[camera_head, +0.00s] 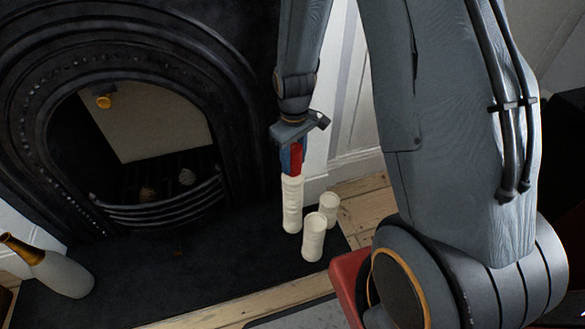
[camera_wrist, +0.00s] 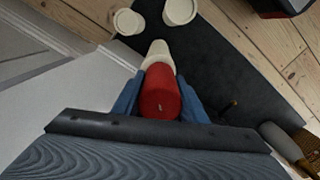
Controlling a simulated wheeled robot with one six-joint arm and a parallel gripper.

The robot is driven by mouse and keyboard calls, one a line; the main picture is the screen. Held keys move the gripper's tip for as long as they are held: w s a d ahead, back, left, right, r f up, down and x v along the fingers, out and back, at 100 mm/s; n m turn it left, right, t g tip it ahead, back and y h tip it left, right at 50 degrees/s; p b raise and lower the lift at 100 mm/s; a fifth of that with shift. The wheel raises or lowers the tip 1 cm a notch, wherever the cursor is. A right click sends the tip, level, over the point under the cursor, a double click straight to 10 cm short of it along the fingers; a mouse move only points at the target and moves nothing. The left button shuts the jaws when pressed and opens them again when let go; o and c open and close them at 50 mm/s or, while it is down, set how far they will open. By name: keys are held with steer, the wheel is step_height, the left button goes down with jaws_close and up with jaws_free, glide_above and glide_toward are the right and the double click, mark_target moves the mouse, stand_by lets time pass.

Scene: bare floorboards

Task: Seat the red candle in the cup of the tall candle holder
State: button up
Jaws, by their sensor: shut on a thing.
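The red candle (camera_head: 297,157) is upright between the blue fingers of my gripper (camera_head: 291,160), which is shut on it. In the wrist view the candle (camera_wrist: 160,98) is seen from above, with a finger of my gripper (camera_wrist: 160,92) on each side. The tall candle holder (camera_head: 292,207) is white and ribbed and stands upright directly below the candle. Its top meets the candle's lower end in the head view. Its pale side shows beyond the candle in the wrist view (camera_wrist: 157,50). The cup is hidden, so I cannot tell how deep the candle sits.
Two shorter white holders, a front one (camera_head: 314,238) and a back one (camera_head: 329,207), stand close to the right of the tall one. All stand on a dark hearth slab (camera_head: 200,270) before a black fireplace (camera_head: 235,110). A pale bottle-shaped vase (camera_head: 62,274) stands at the left.

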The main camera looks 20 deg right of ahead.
mark_target(293, 167)
steer(key=shift+w, duration=0.35)
steer(key=shift+f, duration=0.15)
step_height(293, 167, down, 3)
steer(key=shift+f+b, duration=0.2)
steer(key=shift+b, duration=0.75)
steer(key=shift+r, duration=0.1)
steer(key=o, duration=1.2)
steer(key=shift+c, duration=0.2)
